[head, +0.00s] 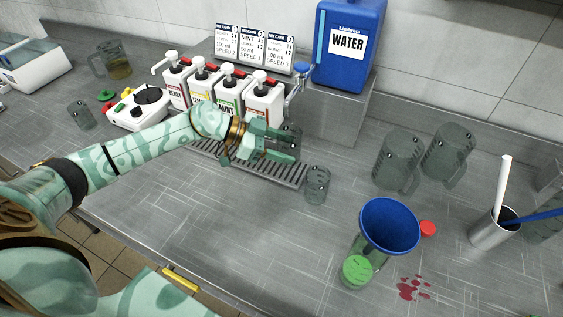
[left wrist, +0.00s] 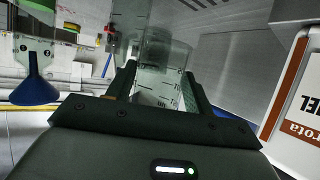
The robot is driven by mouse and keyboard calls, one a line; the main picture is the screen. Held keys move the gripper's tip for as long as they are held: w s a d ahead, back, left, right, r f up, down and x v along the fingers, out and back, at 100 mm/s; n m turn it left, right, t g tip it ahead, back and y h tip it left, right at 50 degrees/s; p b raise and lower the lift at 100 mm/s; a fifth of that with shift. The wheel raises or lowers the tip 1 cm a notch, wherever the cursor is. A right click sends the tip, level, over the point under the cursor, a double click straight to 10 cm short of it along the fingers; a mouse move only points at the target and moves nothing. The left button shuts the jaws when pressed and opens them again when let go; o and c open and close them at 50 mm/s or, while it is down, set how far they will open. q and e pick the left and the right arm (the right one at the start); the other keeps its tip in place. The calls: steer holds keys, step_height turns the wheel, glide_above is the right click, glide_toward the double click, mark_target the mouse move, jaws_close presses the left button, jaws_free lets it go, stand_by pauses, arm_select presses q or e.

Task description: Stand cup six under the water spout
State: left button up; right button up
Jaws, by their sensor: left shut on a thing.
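My left gripper (head: 288,145) is shut on a clear cup (head: 294,134), mostly hidden by the fingers in the head view, above the right part of the drip grille. The cup (left wrist: 160,80) shows between the fingers in the left wrist view, with graduation marks; I cannot read its number. The blue water container (head: 347,50) stands on a grey ledge, with its tap and spout (head: 298,90) on its left side. The held cup is below and close to the spout; I cannot tell whether it is right under it. My right gripper is not in view.
Another clear cup (head: 317,184) stands by the right end of the drip grille (head: 270,170). Pump bottles (head: 228,92) line the back. Two clear jugs (head: 397,160) stand right, behind a blue funnel (head: 390,226). The counter front middle is clear.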

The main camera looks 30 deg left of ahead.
arm_select(q)
steer(key=f, duration=0.1)
steer(key=w+a+f+b, duration=0.1)
steer(key=f, duration=0.1)
steer(key=shift+w+a, duration=0.35)
steer(key=shift+w, duration=0.05)
steer(key=f+b, duration=0.1)
steer(key=f, duration=0.1)
steer(key=f+b, duration=0.1)
steer(key=shift+w+a+f+b, duration=0.2)
steer(key=shift+f+b, duration=0.2)
steer(key=shift+r, duration=0.15)
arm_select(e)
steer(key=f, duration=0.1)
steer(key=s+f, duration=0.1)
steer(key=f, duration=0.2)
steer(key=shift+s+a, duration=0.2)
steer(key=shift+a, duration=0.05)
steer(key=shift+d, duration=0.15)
arm_select(q)
steer(key=o, duration=1)
steer(key=shift+o, duration=0.2)
